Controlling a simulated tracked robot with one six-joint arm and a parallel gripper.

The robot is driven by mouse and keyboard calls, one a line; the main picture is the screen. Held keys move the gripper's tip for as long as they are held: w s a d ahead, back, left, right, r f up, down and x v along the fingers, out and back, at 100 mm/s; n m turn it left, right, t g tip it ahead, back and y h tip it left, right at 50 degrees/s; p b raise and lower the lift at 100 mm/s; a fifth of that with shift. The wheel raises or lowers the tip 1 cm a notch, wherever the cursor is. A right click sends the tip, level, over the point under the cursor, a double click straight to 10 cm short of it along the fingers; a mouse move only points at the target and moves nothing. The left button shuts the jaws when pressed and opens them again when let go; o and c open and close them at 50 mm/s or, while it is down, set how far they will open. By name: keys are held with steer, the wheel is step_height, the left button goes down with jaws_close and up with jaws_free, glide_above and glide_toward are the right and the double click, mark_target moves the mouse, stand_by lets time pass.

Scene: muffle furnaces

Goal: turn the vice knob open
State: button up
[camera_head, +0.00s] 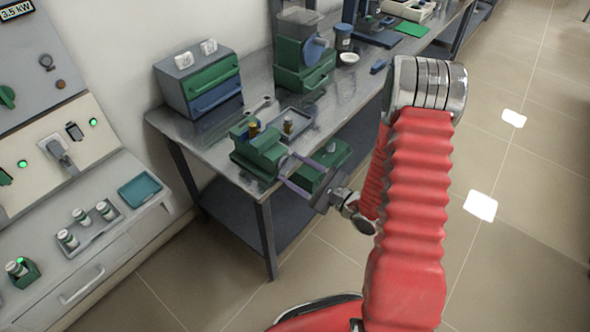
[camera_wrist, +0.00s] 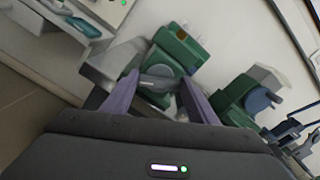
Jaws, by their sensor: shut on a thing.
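The green vice (camera_head: 258,150) stands at the near corner of the metal workbench. My gripper (camera_head: 288,170) reaches it from the right, at its front side. In the wrist view the vice (camera_wrist: 178,46) lies ahead, with its grey knob (camera_wrist: 158,82) between the two purple fingers of my gripper (camera_wrist: 159,80). The fingers are shut on the knob. The exact contact is small and partly hidden in the head view.
A furnace panel (camera_head: 75,145) stands at left. Open tiled floor (camera_head: 520,200) lies at right.

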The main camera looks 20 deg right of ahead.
steer(key=n, duration=0.6)
steer(key=shift+s+a+f, duration=0.2)
steer(key=shift+f, duration=0.15)
steer(key=o, duration=1)
steer(key=shift+w+r, duration=0.1)
steer(key=shift+r, duration=0.05)
steer(key=shift+o, duration=0.2)
steer(key=shift+d, duration=0.15)
steer(key=v, duration=1.3)
steer(key=shift+s+d, duration=0.2)
steer(key=shift+s, duration=0.1)
